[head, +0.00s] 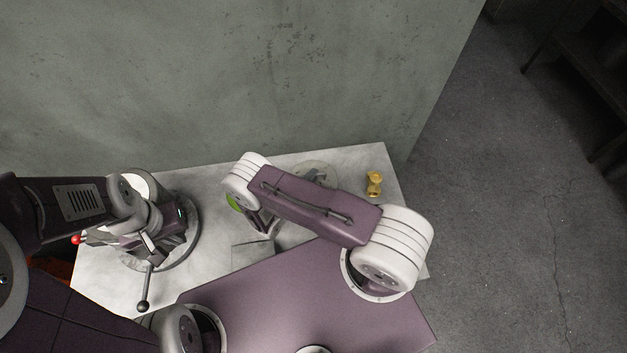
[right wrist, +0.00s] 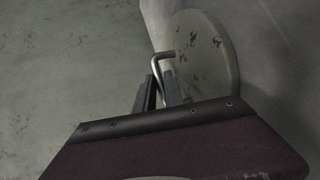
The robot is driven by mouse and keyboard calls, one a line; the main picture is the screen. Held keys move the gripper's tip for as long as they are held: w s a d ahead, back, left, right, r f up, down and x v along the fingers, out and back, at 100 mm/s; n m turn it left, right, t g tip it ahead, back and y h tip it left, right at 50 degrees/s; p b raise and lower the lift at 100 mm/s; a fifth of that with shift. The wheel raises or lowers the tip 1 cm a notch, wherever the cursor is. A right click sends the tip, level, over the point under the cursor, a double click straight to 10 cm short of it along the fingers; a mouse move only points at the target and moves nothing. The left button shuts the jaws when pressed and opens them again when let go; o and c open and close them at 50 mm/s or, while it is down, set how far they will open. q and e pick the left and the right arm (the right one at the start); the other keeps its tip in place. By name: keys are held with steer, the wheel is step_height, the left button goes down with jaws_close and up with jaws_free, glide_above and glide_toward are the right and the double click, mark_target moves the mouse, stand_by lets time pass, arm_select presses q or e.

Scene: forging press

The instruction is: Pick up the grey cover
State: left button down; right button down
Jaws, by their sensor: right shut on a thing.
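The grey cover (right wrist: 212,52) is a round, worn disc with a bent metal handle (right wrist: 160,62) in the right wrist view. My right gripper (right wrist: 159,82) is shut on that handle, with the disc just beyond the fingers. In the head view a grey round shape that looks like the cover (head: 318,170) shows partly behind my right arm, which hides the right fingers. My left gripper (head: 148,240) is over the left part of the table, at a round-based device; its fingers are too unclear to tell their opening.
The pale table (head: 225,180) stands against a grey concrete wall (head: 250,80). A small brass piece (head: 374,184) stands near its far right corner. A lever with a black ball (head: 142,306) and a red knob (head: 76,240) are at the left. Open floor lies to the right.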

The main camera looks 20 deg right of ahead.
steer(key=r+p, duration=0.1)
steer(key=r, duration=0.1)
steer(key=r+p, duration=0.1)
steer(key=p, duration=0.1)
steer(key=r+p, duration=0.2)
steer(key=shift+s+r, duration=0.35)
steer(key=shift+s, duration=0.05)
steer(key=s+d+r+p, duration=0.2)
steer(key=s+r+p, duration=0.3)
steer(key=s+p, duration=0.4)
steer(key=shift+s+d+r, duration=0.15)
steer(key=shift+s+d, duration=0.15)
steer(key=shift+s, duration=0.5)
